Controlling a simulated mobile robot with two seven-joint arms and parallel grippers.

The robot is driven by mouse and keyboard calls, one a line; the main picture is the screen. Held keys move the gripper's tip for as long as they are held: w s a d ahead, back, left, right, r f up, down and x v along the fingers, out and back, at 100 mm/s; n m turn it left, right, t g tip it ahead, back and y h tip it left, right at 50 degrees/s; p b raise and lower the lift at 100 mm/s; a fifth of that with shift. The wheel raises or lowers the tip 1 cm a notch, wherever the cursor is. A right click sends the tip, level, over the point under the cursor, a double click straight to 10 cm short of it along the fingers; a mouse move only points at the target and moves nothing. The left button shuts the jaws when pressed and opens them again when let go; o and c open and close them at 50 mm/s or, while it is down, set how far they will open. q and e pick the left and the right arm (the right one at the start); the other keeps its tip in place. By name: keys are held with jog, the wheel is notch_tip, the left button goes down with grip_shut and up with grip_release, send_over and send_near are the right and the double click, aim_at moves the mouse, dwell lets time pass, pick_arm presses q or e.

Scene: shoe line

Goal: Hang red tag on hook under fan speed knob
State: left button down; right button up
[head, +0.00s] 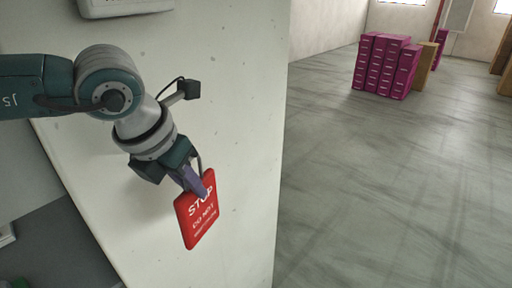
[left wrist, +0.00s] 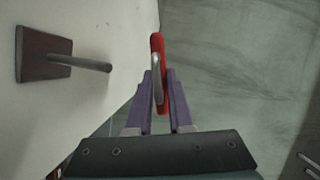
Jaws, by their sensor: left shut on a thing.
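The red tag (head: 197,216) has white lettering starting with "STOP" and hangs tilted below my left gripper (head: 200,188) in the head view. The left gripper is shut on it. In the left wrist view the red tag (left wrist: 160,48) is seen edge-on between the purple fingers (left wrist: 159,100), with a grey metal loop (left wrist: 156,78) on its near side. A hook (left wrist: 85,62), a grey peg on a dark brown square plate, sticks out of the pale wall to the left of the tag, apart from it. No fan speed knob is recognisable. My right gripper is not seen.
The pale wall panel (head: 245,120) stands close behind my left arm. A pale box (head: 125,5) is on it at the top. Magenta boxes (head: 385,68) stand far back on the grey floor (head: 400,170), which is otherwise largely clear.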

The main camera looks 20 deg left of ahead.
pick_arm(q)
jog(key=w+a+f+b, duration=0.1)
jog(key=w+a+b, duration=0.2)
jog(key=a+b, duration=0.3)
jog(key=shift+w+a+f, duration=0.15)
jog(key=shift+a+f, duration=0.15)
jog(key=shift+a, duration=0.6)
dwell(0.7)
jog(key=c, duration=0.7)
grip_release()
jog(key=shift+c, duration=0.2)
